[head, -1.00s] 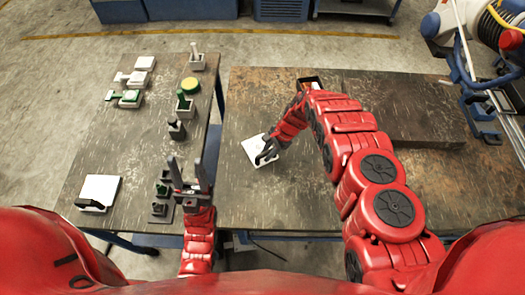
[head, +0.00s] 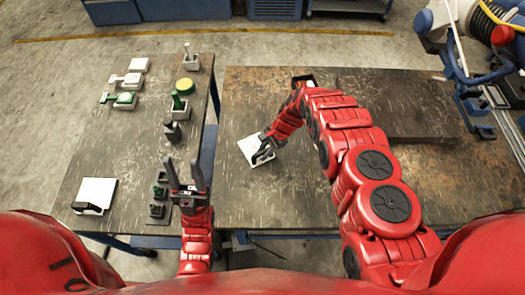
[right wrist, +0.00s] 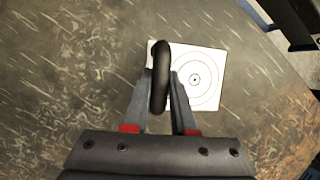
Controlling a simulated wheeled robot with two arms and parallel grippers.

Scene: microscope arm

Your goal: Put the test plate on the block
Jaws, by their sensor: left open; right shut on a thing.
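The test plate (head: 249,147) is a white square with a black handle, near the left edge of the right-hand table. The right wrist view shows its face (right wrist: 200,88) with printed rings and the dark upright handle (right wrist: 160,70) between the fingers. My right gripper (head: 263,156) is shut on that handle; I cannot tell whether the plate touches the table. A wide, dark, flat block (head: 420,108) lies at the right of this table, its left part hidden by my right arm. My left gripper (head: 185,163) is open and empty above the left table, pointing away from me.
A second white plate with a black handle (head: 97,191) lies on the left table (head: 120,150). Several small holders and green parts (head: 180,104) stand there. A gap separates the tables.

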